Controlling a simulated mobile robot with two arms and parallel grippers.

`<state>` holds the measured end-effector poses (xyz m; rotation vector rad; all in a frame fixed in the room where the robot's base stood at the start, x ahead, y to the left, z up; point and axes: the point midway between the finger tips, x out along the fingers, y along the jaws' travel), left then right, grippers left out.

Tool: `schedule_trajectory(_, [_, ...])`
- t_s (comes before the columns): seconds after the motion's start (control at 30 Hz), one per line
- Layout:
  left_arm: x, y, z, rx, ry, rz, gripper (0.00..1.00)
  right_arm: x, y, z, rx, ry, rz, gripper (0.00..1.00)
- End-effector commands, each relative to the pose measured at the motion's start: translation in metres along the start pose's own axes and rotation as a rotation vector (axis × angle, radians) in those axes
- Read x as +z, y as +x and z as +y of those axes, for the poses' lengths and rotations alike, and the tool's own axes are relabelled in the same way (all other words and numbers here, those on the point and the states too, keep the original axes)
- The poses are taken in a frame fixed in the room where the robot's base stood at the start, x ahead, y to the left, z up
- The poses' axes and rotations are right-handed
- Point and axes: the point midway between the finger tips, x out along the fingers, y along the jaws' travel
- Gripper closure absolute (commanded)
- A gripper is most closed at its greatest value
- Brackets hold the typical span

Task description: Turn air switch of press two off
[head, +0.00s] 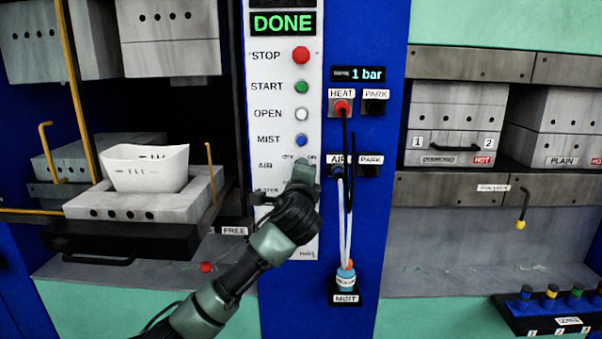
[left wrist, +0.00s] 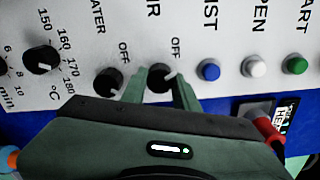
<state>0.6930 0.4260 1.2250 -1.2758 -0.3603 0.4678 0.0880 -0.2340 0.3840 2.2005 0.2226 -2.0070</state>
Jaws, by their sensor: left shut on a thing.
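The air switch (left wrist: 158,79) of the press panel is a black round knob between the heater switch and the blue mist button in the left wrist view. A light mark shows at its upper right, near a printed OFF; its exact setting is hard to read. My left gripper (left wrist: 160,88) is shut on this knob, one green finger on each side. In the head view my left gripper (head: 304,172) is against the white control panel (head: 264,128), beside the AIR label, and hides the knob. My right gripper is not in view.
The heater switch (left wrist: 108,81) sits close beside the left finger. Stop (head: 301,55), start (head: 301,87), open (head: 301,114) and mist (head: 301,140) buttons are above. Hoses (head: 346,215) hang to the right. A white part (head: 145,170) sits on the pulled-out plate at left.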

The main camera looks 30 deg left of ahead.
Motion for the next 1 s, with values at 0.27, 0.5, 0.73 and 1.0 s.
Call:
schedule_trajectory(0.27, [0.0, 0.0, 0.002, 0.004, -0.014, 0.0, 1.0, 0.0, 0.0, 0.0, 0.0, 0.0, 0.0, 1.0])
schedule_trajectory(0.5, [-0.001, 0.0, 0.002, 0.005, -0.014, 0.0, 0.62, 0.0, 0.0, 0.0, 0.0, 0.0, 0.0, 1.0])
schedule_trajectory(0.73, [0.0, 0.0, 0.001, 0.003, -0.013, 0.0, 0.48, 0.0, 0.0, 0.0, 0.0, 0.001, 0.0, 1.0])
schedule_trajectory(1.0, [-0.001, -0.01, 0.001, -0.001, -0.013, 0.002, 0.48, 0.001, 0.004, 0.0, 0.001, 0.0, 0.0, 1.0])
